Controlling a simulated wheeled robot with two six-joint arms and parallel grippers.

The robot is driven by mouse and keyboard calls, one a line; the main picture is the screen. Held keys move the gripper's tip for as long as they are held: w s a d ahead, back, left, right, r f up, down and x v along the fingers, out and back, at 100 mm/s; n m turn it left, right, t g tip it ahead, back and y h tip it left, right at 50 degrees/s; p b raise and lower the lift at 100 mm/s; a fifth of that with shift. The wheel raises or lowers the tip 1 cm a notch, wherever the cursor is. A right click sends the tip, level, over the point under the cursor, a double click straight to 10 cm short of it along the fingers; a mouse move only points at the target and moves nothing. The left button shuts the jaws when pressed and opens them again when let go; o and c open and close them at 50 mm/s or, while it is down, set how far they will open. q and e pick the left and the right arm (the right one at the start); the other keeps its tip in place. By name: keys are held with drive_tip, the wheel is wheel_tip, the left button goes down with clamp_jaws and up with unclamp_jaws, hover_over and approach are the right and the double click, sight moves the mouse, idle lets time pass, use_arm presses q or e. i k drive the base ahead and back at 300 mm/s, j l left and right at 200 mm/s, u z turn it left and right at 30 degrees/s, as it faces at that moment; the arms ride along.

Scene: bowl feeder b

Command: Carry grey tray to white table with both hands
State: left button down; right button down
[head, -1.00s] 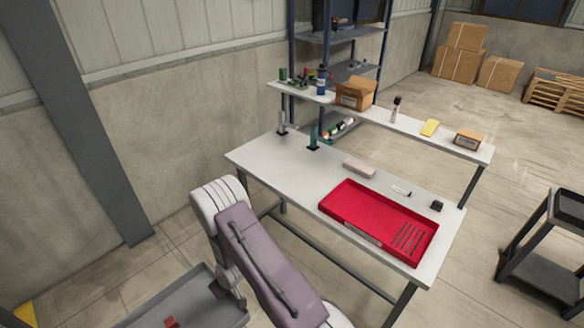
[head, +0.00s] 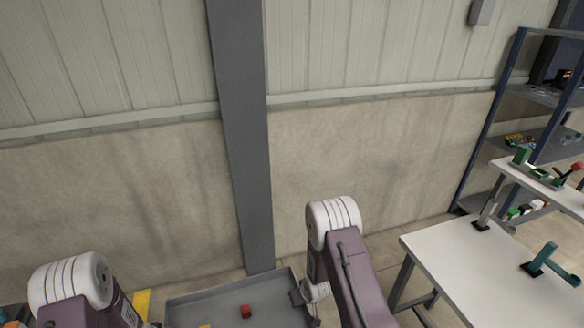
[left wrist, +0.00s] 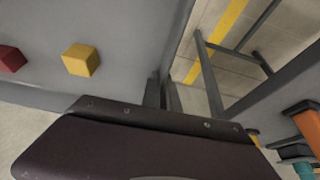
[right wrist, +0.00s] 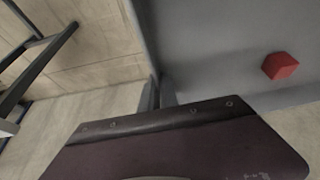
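The grey tray (head: 200,310) is at the bottom of the head view, between my two arms, its near part cut off. A red block (head: 246,311) and a yellow block (left wrist: 80,60) lie in it. In the left wrist view, my left gripper (left wrist: 162,92) is closed around the tray's wall. In the right wrist view, my right gripper (right wrist: 157,92) is closed around the opposite wall; the red block shows there too (right wrist: 280,66). A white-topped table (head: 470,270) stands at the right of the head view, apart from the tray.
A grey pillar (head: 240,140) and a concrete wall (head: 380,150) stand ahead. A blue-framed shelf (head: 490,120) and a raised white shelf board (head: 545,185) are at the right. A teal stand (head: 540,262) is on the table. Yellow floor marking (left wrist: 232,22) shows below.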

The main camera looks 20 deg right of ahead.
sight(481, 282)
drive_tip(key=i+u, duration=0.1)
drive_tip(key=i, duration=0.95)
drive_tip(key=z, duration=3.15)
drive_tip(key=i, duration=1.5)
